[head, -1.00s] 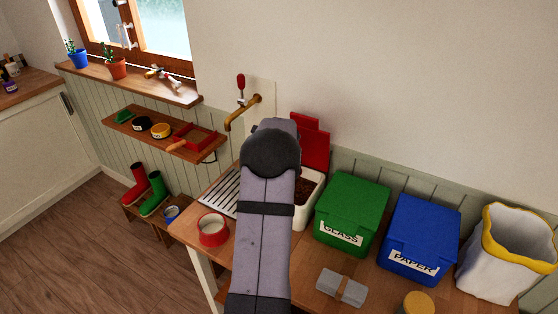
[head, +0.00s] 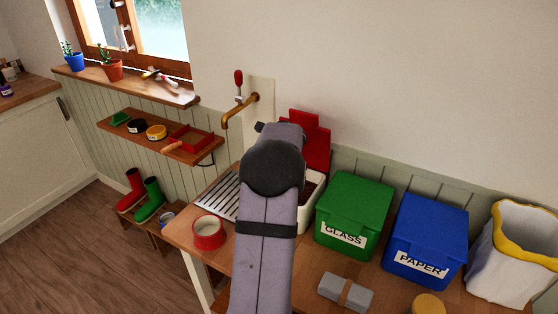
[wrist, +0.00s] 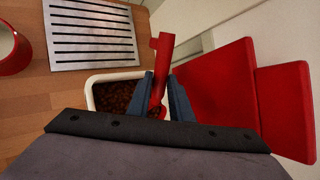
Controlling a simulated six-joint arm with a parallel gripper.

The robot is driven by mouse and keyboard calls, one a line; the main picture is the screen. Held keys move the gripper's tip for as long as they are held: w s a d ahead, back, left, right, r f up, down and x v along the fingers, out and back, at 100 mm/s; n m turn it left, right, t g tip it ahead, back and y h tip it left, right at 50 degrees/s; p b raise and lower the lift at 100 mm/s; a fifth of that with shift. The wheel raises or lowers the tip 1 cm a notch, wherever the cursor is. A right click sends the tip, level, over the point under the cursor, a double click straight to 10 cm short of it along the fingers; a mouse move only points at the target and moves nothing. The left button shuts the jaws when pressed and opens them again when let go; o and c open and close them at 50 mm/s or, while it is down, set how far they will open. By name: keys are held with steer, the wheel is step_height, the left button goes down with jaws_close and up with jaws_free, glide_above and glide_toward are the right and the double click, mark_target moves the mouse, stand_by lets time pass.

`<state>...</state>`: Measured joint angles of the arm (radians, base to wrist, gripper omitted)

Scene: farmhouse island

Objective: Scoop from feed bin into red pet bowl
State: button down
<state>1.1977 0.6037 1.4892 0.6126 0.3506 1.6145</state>
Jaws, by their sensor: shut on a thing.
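The red pet bowl (head: 208,240) stands on the wooden counter, left of my arm, with a pale inside. Its edge also shows at the far left of the wrist view (wrist: 14,60). The white feed bin (head: 309,214), partly hidden by my arm, holds brown pellets; its rim shows in the wrist view (wrist: 92,84). My gripper (wrist: 162,88) is shut on the upright handle of a red scoop (wrist: 160,58), over the right side of the bin. The scoop's lower end is mostly hidden by the gripper, so its load cannot be told.
Red panels (head: 318,145) stand behind the bin. A brass tap (head: 240,108) juts from the wall. Green (head: 350,205) and blue (head: 428,230) lidded bins stand to the right, with a grey block (head: 345,291) in front.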

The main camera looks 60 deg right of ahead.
steer(key=shift+s+f+t+b, duration=0.35)
steer(key=shift+s+t+b, duration=0.2)
steer(key=shift+b, duration=3.85)
steer(key=m+t+b, duration=0.1)
steer(key=b, duration=0.5)
steer(key=shift+s+f+h, duration=0.3)
steer(key=shift+s+f, duration=0.05)
steer(key=shift+s, duration=0.05)
steer(key=s+f+b, duration=0.3)
steer(key=f+b, duration=0.6)
steer(key=b, duration=0.1)
steer(key=shift+f, duration=0.1)
steer(key=shift+w+a+g+p, duration=0.1)
steer(key=shift+g+p, duration=0.25)
steer(key=shift+p, duration=1.6)
steer(key=shift+n, duration=0.3)
steer(key=shift+w+r+p, duration=0.25)
steer(key=shift+r+p, duration=1.05)
steer(key=shift+p, duration=0.55)
steer(key=shift+w+r+p, duration=0.25)
steer(key=shift+r+p, duration=1.05)
steer(key=shift+p, duration=0.55)
